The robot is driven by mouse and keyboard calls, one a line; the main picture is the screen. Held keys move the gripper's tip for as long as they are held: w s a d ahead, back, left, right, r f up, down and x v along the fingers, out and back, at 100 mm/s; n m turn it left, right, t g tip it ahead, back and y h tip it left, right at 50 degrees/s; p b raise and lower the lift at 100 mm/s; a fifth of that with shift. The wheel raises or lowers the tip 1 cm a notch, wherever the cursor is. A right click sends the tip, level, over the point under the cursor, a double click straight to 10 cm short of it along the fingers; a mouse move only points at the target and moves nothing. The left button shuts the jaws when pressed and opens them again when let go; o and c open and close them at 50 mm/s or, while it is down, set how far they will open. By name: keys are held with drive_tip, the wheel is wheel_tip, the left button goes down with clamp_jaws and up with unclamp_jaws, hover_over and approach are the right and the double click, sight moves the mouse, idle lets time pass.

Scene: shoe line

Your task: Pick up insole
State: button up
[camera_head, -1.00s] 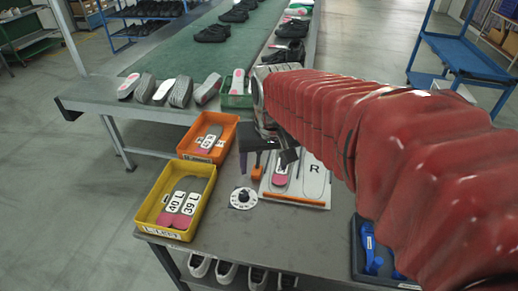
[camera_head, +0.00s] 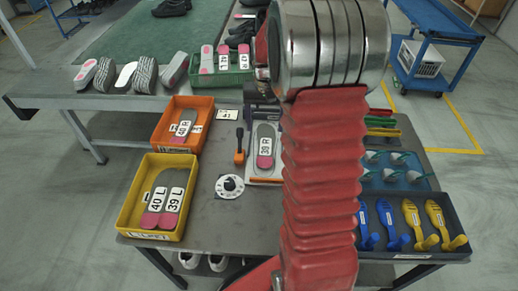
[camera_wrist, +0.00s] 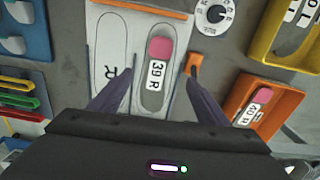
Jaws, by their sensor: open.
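A grey insole with a pink heel end and a white label reading 39 R (camera_wrist: 154,75) lies in one outline of the white board (camera_wrist: 99,62). The other outline, marked R, is empty. In the head view the insole (camera_head: 265,141) shows just left of my red arm, which covers much of the board (camera_head: 262,178). My gripper (camera_wrist: 159,72) is open and empty in the wrist view, its two dark fingers on either side of the insole. Its height above the insole is unclear.
A yellow bin (camera_head: 127,196) holds insoles 40 L and 39 L. An orange bin (camera_head: 158,128) holds a 40 R insole. A green bin (camera_head: 236,80) stands on the conveyor's edge. A dark tray (camera_head: 443,208) of blue and yellow tools is at right. A dial (camera_head: 230,187) lies front.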

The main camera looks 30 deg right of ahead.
drive_tip(key=shift+w+d+f, duration=0.25)
drive_tip(key=shift+d+f, duration=0.15)
hover_over(265, 156)
drive_tip(key=shift+w+d+f, duration=0.1)
drive_tip(key=shift+w+f, duration=0.05)
drive_tip(key=shift+f, duration=1.25)
drive_tip(key=shift+w+d+f, duration=0.1)
drive_tip(key=shift+w+f, duration=0.05)
drive_tip(key=shift+f, duration=1.3)
drive_tip(key=shift+w+f, duration=0.15)
drive_tip(key=shift+f, duration=1.25)
drive_tip(key=shift+f, duration=0.1)
drive_tip(key=shift+s+f, duration=0.15)
drive_tip(key=shift+f, duration=2.4)
drive_tip(key=shift+c, duration=0.4)
